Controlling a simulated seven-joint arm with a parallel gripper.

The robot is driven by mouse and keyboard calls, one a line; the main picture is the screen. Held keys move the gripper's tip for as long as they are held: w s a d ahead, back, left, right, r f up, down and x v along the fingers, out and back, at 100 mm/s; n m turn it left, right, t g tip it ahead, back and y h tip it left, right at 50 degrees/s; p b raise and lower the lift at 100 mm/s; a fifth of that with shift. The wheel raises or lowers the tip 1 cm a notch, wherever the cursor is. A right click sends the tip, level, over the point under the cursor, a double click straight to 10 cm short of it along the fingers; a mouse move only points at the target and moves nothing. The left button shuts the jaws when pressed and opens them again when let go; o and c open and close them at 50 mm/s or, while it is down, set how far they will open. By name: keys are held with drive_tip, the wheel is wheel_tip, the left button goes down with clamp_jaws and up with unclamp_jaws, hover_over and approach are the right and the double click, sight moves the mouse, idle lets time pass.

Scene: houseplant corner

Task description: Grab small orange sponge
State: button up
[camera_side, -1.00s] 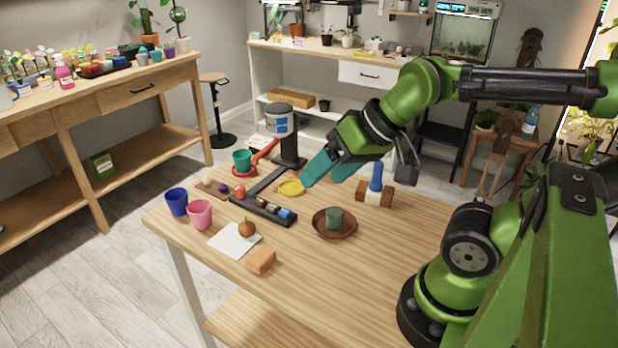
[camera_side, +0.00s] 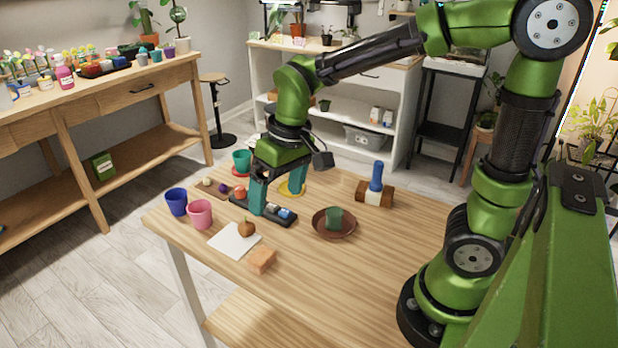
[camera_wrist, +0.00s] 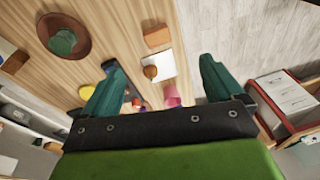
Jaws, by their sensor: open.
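The small orange sponge (camera_side: 262,261) is a block lying on the wooden table near its front edge, just right of a white sheet. It also shows in the wrist view (camera_wrist: 157,36) at the top centre, beyond my fingertips. My gripper (camera_side: 279,200) points down over the black tray, behind and above the sponge and apart from it. Its two teal fingers are spread wide with nothing between them, as the wrist view also shows (camera_wrist: 160,80).
Pink (camera_side: 200,214) and blue (camera_side: 176,202) cups stand left. A brown saucer (camera_side: 347,234) holds a green cup (camera_side: 334,220). The table right of the sponge is clear.

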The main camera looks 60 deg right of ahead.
drive_tip(key=n+g+h, duration=0.1)
drive_tip(key=g, duration=0.1)
hover_over(261, 255)
wheel_tip(261, 255, down, 2)
drive_tip(key=shift+n, duration=0.3)
drive_tip(key=f, duration=1.1)
drive_tip(key=shift+s+d, duration=0.25)
drive_tip(key=shift+d, duration=0.1)
drive_tip(key=shift+w+a+f, duration=0.15)
drive_tip(key=shift+f, duration=1.25)
drive_tip(key=shift+w+a+f, duration=0.15)
drive_tip(key=shift+f, duration=1.25)
drive_tip(key=c, duration=1.1)
